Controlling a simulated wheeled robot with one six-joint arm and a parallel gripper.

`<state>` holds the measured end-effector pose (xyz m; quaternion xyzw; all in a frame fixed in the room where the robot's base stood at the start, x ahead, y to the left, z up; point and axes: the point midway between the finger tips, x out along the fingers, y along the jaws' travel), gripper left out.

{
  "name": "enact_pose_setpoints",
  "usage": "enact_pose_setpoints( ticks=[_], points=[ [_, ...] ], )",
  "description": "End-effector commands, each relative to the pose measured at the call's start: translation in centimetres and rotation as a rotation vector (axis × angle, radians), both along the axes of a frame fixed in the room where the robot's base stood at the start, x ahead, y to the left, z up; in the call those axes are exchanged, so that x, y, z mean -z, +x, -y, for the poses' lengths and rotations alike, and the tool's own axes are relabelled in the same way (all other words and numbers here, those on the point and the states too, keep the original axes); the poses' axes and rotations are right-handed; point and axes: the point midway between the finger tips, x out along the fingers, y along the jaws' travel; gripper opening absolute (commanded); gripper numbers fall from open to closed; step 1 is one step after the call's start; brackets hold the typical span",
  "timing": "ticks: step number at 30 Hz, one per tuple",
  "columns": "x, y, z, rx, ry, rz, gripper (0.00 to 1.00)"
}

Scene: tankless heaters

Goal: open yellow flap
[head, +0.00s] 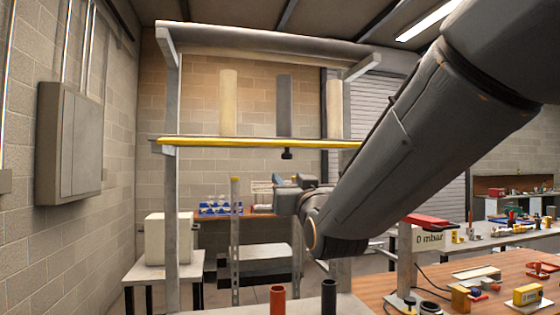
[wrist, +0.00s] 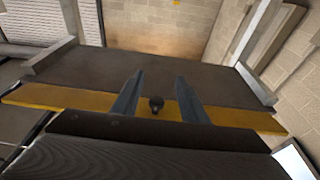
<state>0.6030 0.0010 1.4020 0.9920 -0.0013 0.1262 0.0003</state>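The yellow flap shows as a long horizontal yellow-edged panel (head: 220,143) across the grey frame in the head view. In the wrist view its yellow strip (wrist: 60,98) crosses the picture. A black knob (head: 287,154) hangs from the flap's underside; it also shows in the wrist view (wrist: 156,104). My gripper (head: 293,182) is below the knob in the head view, partly hidden by my arm. In the wrist view my gripper's two fingers (wrist: 159,76) are spread, empty, with the knob showing between them. I see no contact with the knob.
Upright tubes (head: 284,105) stand behind the flap. A frame post (head: 172,180) is at left. Red (head: 277,299) and black (head: 329,297) cylinders stand low in front. A wooden table (head: 460,285) with small parts is at right. A grey wall box (head: 68,143) hangs left.

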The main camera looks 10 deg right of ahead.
Motion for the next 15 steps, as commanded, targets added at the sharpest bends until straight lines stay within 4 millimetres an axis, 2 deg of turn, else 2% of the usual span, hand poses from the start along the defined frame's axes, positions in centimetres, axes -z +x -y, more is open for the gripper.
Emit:
enact_pose_setpoints(
  ticks=[1, 4, 8, 15],
  points=[
    [-1.6, -0.4, -0.1, -0.001, 0.000, 0.053, 0.40],
    [-3.5, -0.9, -0.1, -0.001, -0.001, 0.117, 0.40],
    [-4.6, -0.6, -0.2, -0.002, 0.000, 0.143, 0.40],
    [-5.8, 2.3, -0.2, -0.003, 0.000, 0.141, 0.40]
  ],
)
